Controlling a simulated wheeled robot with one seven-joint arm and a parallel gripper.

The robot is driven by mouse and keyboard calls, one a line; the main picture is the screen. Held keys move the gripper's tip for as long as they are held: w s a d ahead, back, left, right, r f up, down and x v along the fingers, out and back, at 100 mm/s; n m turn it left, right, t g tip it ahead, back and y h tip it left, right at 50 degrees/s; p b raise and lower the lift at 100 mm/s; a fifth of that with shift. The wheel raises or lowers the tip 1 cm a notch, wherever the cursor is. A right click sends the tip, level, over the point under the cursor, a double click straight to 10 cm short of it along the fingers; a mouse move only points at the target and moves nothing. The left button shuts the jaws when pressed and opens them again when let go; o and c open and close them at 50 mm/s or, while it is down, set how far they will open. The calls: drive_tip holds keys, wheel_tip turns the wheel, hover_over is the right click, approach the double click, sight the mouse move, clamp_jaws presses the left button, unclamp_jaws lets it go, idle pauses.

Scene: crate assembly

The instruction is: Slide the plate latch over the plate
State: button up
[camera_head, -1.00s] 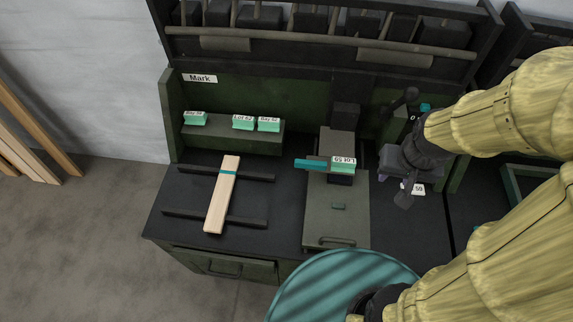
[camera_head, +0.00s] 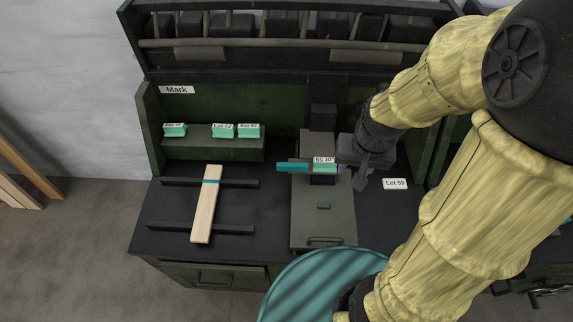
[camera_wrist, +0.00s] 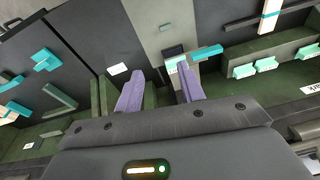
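The plate latch looks to be the teal bar (camera_head: 292,167) on the grey-green fixture, sticking out to the left of the plate. The plate, mint green with a white "Lot 59" label (camera_head: 324,162), sits on a dark block. Both also show in the wrist view, the teal bar (camera_wrist: 207,52) and, partly behind a finger, the plate (camera_wrist: 172,65). My gripper (camera_head: 361,181) is just right of the plate, apart from the teal bar. In the wrist view its purple fingers (camera_wrist: 160,90) are spread, with nothing seen held between them.
A white "Lot 59" card (camera_head: 395,184) lies on the dark bench right of the fixture. A wooden bar (camera_head: 205,205) rests across two dark rails at left. Several mint labelled blocks (camera_head: 223,131) stand on a back shelf (camera_head: 190,147). A teal round top (camera_head: 320,285) is in front.

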drive_tip(key=w+a+f+m+g+y+b, duration=0.3)
drive_tip(key=w+a+f+m+y+b, duration=0.15)
drive_tip(key=w+f+m, duration=0.55)
drive_tip(key=m+t+y+b, duration=0.1)
drive_tip(key=m+y+b, duration=0.1)
drive_tip(key=m+y, duration=0.35)
approach(287, 164)
wheel_tip(287, 164, up, 2)
drive_tip(key=m+h, duration=0.1)
drive_tip(key=shift+s+d+r, duration=0.15)
drive_tip(key=shift+d, duration=0.1)
drive_tip(key=p+x, duration=0.1)
drive_tip(key=x, duration=1.1)
drive_tip(key=shift+d, duration=0.15)
clamp_jaws()
